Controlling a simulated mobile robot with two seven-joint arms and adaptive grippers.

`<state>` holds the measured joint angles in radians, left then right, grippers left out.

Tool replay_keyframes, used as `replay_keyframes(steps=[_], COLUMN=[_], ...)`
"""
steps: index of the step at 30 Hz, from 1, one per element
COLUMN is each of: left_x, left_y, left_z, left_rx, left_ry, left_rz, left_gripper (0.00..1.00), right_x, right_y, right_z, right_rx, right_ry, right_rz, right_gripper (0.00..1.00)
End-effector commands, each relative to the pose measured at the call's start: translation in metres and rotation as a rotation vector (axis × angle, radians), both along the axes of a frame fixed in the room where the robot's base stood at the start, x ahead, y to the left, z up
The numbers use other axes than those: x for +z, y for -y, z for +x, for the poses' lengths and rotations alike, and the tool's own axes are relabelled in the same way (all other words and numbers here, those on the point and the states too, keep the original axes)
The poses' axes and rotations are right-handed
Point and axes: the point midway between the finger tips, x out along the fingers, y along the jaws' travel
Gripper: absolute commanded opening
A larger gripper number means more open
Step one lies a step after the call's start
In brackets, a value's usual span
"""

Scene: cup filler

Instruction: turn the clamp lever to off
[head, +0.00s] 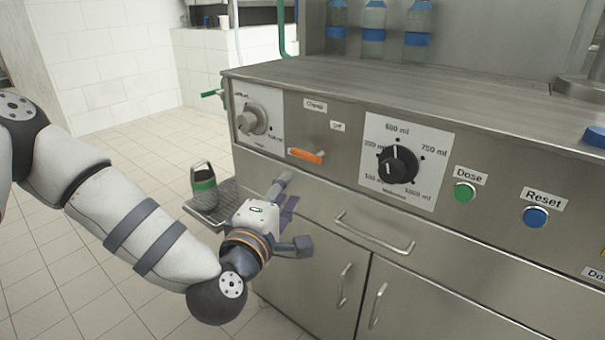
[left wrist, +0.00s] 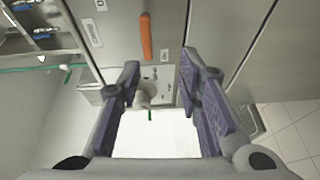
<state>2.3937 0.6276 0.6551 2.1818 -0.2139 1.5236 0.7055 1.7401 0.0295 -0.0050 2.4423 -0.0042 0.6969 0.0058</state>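The clamp lever (head: 306,156) is a short orange handle on the steel front panel. It lies nearly level, its right end slightly lower. The "Clamp" label (head: 315,105) and the "Off" label (head: 337,126) are above it. My left gripper (head: 294,212) is below the lever, in front of the cabinet, with its fingers spread apart and empty. In the left wrist view the lever (left wrist: 146,37) shows beyond the open fingers (left wrist: 160,66), apart from them. My right gripper is not in view.
A dial (head: 253,119) is left of the lever and a black volume knob (head: 398,166) right of it. Farther right are the green Dose button (head: 464,192) and blue Reset button (head: 535,217). A dark cup (head: 204,188) stands on a side tray (head: 228,214). A drawer handle (head: 375,234) sticks out below.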

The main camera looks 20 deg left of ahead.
Motion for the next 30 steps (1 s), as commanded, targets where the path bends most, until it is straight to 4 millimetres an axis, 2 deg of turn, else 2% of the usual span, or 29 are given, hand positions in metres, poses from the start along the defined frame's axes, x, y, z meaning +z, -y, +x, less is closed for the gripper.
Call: replay_keyframes(steps=[1,4,12,18,21,28,29,30], left_x=[0.009,0.017,0.016,0.015,0.015,0.016,0.016,0.016], left_y=[-0.005,-0.008,-0.01,-0.011,-0.011,-0.011,-0.011,-0.011], left_z=[0.005,0.017,0.083,0.117,0.124,0.125,0.125,0.125], left_rx=[0.02,0.03,0.028,0.025,0.024,0.024,0.024,0.024], left_ry=[0.031,0.052,0.046,0.043,0.042,0.041,0.041,0.041], left_rz=[-0.023,-0.034,-0.029,-0.027,-0.028,-0.028,-0.028,-0.028], left_gripper=[0.33,0.33,0.33,0.33,0.33,0.33,0.3,0.21], right_x=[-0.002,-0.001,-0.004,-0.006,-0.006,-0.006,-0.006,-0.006], right_y=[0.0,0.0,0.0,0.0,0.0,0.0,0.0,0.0], right_z=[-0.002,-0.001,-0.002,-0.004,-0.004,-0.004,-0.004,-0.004], right_rx=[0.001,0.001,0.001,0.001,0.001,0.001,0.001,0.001], right_ry=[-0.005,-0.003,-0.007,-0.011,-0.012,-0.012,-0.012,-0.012], right_rz=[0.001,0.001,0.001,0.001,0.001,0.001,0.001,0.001], right_gripper=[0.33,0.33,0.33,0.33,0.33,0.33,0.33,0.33])
